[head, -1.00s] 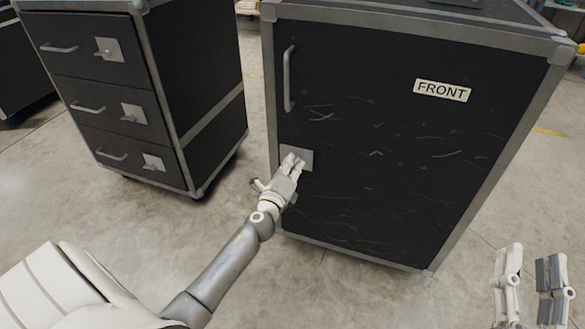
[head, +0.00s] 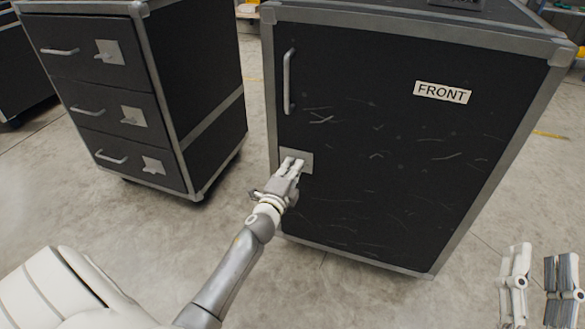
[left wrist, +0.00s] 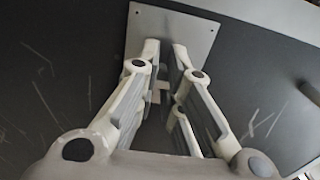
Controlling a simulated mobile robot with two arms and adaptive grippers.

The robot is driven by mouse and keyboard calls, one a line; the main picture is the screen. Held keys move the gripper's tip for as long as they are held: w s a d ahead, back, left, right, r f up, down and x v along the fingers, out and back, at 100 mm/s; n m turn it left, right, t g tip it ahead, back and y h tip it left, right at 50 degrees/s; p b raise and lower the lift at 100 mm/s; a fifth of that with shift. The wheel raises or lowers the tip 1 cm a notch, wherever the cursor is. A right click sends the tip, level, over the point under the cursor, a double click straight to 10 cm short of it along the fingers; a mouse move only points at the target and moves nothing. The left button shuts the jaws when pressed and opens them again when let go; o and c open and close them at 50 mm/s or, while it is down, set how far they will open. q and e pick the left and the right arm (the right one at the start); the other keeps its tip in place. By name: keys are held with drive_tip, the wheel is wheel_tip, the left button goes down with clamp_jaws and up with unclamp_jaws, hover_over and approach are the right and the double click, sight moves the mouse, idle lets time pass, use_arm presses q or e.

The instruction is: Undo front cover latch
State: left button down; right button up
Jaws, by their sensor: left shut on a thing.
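The front cover (head: 390,130) is the black, scratched door of a large case, with a white FRONT label (head: 443,92). Its latch has a square grey plate (head: 305,156) near the left edge, below a bar handle (head: 288,82). The plate also fills the top of the left wrist view (left wrist: 185,25). My left gripper (head: 293,164) is at the plate, its fingers shut on the small latch piece (left wrist: 158,86), which is mostly hidden between them. The cover looks closed. My right gripper (head: 538,275) is at the lower right, away from the case, its fingers apart and empty.
A black cabinet with several drawers (head: 95,110) stands at the left, each drawer with a handle and a grey latch plate. A gap of bare concrete floor (head: 225,215) lies between it and the case. Floor in front of the case is clear.

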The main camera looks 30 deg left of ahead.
use_arm(q)
drive_tip(key=shift+a, duration=0.15)
drive_tip(key=c, duration=0.6)
unclamp_jaws()
drive_tip(key=shift+o, duration=0.2)
drive_tip(key=shift+s, duration=0.15)
drive_tip(key=shift+s+d, duration=0.2)
drive_tip(key=shift+s, duration=0.1)
drive_tip(key=v, duration=1.1)
drive_tip(key=shift+d, duration=0.1)
